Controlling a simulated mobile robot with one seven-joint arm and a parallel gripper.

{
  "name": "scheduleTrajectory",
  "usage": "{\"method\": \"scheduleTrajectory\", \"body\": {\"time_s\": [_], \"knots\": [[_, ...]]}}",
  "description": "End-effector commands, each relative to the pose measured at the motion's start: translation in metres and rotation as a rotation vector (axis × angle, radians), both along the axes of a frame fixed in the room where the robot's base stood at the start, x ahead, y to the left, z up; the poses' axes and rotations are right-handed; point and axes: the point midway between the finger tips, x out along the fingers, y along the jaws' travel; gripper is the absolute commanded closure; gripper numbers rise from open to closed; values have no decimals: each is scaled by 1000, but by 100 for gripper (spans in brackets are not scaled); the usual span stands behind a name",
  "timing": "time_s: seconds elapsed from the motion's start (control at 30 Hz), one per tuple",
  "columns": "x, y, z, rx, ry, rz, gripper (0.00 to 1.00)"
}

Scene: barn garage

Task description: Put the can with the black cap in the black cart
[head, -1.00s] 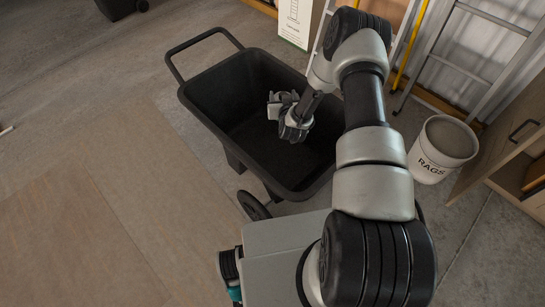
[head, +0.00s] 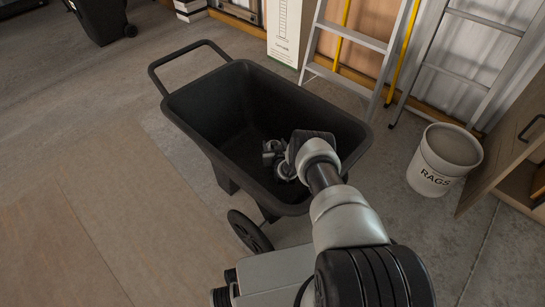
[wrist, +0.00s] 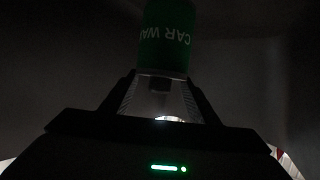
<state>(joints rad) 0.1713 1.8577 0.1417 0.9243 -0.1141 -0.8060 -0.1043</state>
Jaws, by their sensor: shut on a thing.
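The black cart (head: 190,105) stands in the middle of the head view. My gripper (head: 274,158) is down inside its tub, below the rim. In the wrist view my gripper (wrist: 162,95) is shut on a green can (wrist: 166,42) with white lettering, upside down in the picture, that reads "CAR WA" before it is cut off. The can reaches out beyond the fingertips. I cannot make out its black cap in the dark wrist view. In the head view the can is hidden by my gripper and arm.
A white bucket marked "RAGS" (head: 436,165) stands right of the cart. A ladder (head: 345,75) leans at the back beside a white box (head: 291,30). A wooden cabinet (head: 510,150) is at the right edge. The floor left of the cart is clear.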

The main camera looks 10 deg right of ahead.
Motion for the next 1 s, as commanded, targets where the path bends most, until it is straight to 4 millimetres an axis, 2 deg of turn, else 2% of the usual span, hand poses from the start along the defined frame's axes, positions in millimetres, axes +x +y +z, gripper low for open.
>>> {"method": "scheduleTrajectory", "body": {"time_s": [0.3,0.77,0.8,0.9,1.0], "knots": [[1,0,-39,0,-4,0,92],[1,0,-46,0,-4,0,92],[1,0,-46,0,-2,0,40],[1,0,-46,0,-2,0,27],[1,0,-46,0,-2,0,27]]}}
